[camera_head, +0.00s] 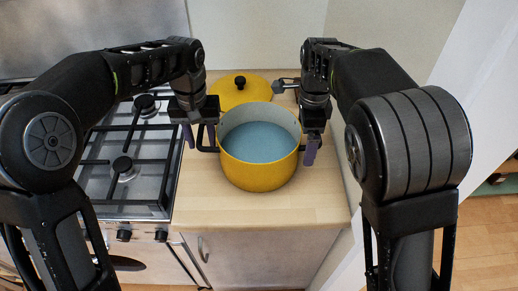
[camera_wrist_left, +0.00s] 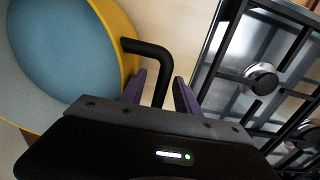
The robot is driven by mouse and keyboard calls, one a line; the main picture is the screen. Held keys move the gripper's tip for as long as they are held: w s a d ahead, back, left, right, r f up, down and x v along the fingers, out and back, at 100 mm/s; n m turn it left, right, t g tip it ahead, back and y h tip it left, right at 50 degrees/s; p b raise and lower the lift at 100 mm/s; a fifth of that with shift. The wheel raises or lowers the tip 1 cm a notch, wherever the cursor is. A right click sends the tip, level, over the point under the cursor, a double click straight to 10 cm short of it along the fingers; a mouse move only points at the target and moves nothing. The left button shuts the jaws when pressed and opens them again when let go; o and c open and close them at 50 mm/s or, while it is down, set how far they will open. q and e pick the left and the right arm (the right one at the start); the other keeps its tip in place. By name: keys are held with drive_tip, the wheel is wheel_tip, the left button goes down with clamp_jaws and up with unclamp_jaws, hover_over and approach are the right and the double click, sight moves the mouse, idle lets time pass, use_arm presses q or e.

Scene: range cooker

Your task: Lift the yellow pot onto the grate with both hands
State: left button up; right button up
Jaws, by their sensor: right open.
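In the left wrist view the handle (camera_wrist_left: 158,57) passes between the two purple fingers (camera_wrist_left: 160,97), which stand apart with gaps visible. My right gripper (camera_head: 311,152) is open at the pot's right side, its purple finger pointing down. The right handle is mostly hidden there. The black grate (camera_head: 133,172) lies on the steel hob left of the counter.
A yellow lid (camera_head: 257,88) with a black knob lies behind the pot. A wall stands close on the right of the counter. Stove knobs (camera_head: 124,235) are on the cooker's front. The counter in front of the pot is clear, and the grate holds no cookware.

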use_arm(q)
drive_tip(key=shift+f, duration=0.65)
use_arm(e)
drive_tip(key=shift+f, duration=0.65)
use_arm(q)
drive_tip(key=shift+c, duration=0.6)
use_arm(e)
drive_tip(key=shift+c, duration=0.6)
use_arm(q)
clamp_jaws()
use_arm(e)
drive_tip(key=c, duration=1.6)
use_arm(q)
drive_tip(key=shift+w+r, duration=0.15)
drive_tip(key=shift+r, duration=0.1)
use_arm(e)
drive_tip(key=shift+w+r, duration=0.15)
drive_tip(key=shift+r, duration=0.1)
